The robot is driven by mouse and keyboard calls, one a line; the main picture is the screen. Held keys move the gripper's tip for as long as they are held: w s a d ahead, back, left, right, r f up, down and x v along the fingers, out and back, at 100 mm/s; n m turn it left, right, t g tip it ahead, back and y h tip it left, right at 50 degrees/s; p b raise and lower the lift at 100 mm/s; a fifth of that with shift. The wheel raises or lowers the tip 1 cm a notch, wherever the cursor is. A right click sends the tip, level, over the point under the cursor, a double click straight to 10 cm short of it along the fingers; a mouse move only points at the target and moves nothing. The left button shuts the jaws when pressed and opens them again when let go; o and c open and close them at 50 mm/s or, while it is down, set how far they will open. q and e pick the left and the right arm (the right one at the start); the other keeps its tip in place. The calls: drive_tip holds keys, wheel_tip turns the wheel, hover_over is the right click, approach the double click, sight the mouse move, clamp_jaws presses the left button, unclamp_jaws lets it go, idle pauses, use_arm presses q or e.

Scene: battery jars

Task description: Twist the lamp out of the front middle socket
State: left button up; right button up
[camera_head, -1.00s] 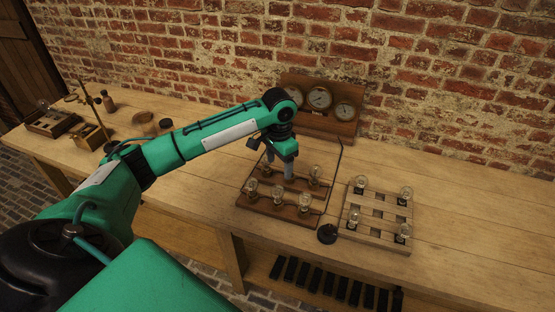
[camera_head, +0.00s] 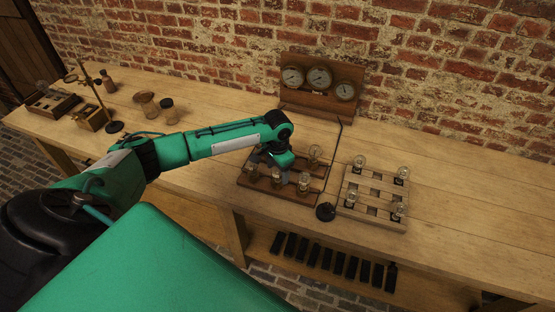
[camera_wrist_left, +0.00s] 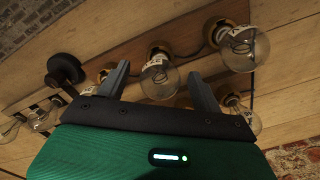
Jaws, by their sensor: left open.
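A wooden lamp board (camera_head: 292,190) stands on the bench with clear glass lamps in sockets. The front row holds a left lamp (camera_head: 252,172), a middle lamp (camera_head: 278,179) and a right lamp (camera_head: 304,183). A back right lamp (camera_head: 314,154) shows too. My left gripper (camera_head: 275,169) is low over the board, just behind the middle lamp in the picture. In the left wrist view its open fingers (camera_wrist_left: 155,72) stand either side of the front middle lamp (camera_wrist_left: 160,80), apart from the glass. My arm hides part of the back row. My right gripper is out of view.
A pale wooden rack (camera_head: 373,215) with several lamps stands right of the board. A round black object (camera_head: 326,212) lies between them at the front. A gauge panel (camera_head: 320,88) stands behind. Bench space on the far right is clear.

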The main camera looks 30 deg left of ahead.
use_arm(q)
drive_tip(key=shift+f, duration=0.3)
drive_tip(key=c, duration=1.2)
drive_tip(key=shift+r+n+p, duration=0.15)
drive_tip(key=shift+n+p, duration=0.35)
drive_tip(key=shift+p, duration=0.25)
drive_tip(key=shift+n+p, duration=1.8)
drive_tip(key=shift+p, duration=0.3)
drive_tip(key=shift+n+p, duration=0.6)
drive_tip(key=shift+n, duration=0.3)
